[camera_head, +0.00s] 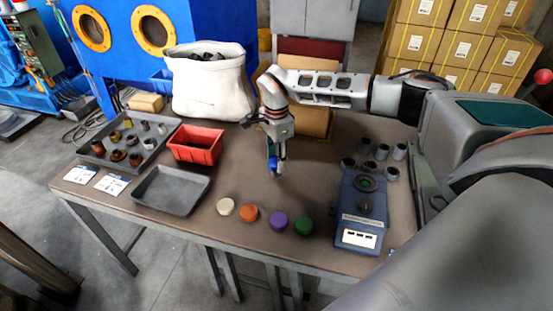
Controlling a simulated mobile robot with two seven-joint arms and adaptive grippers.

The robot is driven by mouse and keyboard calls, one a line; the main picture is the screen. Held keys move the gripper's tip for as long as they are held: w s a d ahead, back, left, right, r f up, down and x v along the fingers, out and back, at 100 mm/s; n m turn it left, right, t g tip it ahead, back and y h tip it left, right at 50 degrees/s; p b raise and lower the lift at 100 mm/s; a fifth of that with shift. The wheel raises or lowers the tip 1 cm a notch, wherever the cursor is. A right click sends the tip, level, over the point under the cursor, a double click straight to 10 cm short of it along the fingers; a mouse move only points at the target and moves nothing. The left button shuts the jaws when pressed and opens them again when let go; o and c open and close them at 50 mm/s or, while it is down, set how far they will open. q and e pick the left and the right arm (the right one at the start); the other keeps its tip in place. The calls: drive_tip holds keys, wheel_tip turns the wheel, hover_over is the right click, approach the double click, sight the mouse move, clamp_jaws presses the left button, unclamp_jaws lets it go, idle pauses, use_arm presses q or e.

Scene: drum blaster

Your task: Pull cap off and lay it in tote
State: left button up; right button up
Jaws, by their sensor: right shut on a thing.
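My right gripper (275,166) reaches in from the right and points down over the middle of the table. It is shut on a small blue piece that looks like a cap (273,164), partly hidden by the fingers. I cannot tell whether the blue piece touches the table. The red tote (212,158) stands to the left of the gripper, apart from it; little of its inside shows. White (226,206), orange (249,213), purple (278,219) and green (303,225) round caps sit in a row on the near part of the table. My left gripper is not in view.
A shallow grey tray (183,210) lies in front of the tote. A second tray (89,157) with several metal parts is at the left. A blue device (350,219) and several grey cups (382,152) stand at the right. A white sack (208,98) is behind the tote.

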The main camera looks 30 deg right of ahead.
drive_tip(key=shift+r+p, duration=1.45)
drive_tip(key=shift+r, duration=0.2)
drive_tip(key=shift+r+p, duration=0.7)
drive_tip(key=shift+p, duration=0.05)
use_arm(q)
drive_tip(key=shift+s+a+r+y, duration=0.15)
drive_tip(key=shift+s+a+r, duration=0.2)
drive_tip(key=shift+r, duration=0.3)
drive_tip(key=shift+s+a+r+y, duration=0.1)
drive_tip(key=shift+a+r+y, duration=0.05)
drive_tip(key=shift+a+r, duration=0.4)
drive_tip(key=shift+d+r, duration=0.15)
use_arm(e)
drive_tip(key=shift+r, duration=0.15)
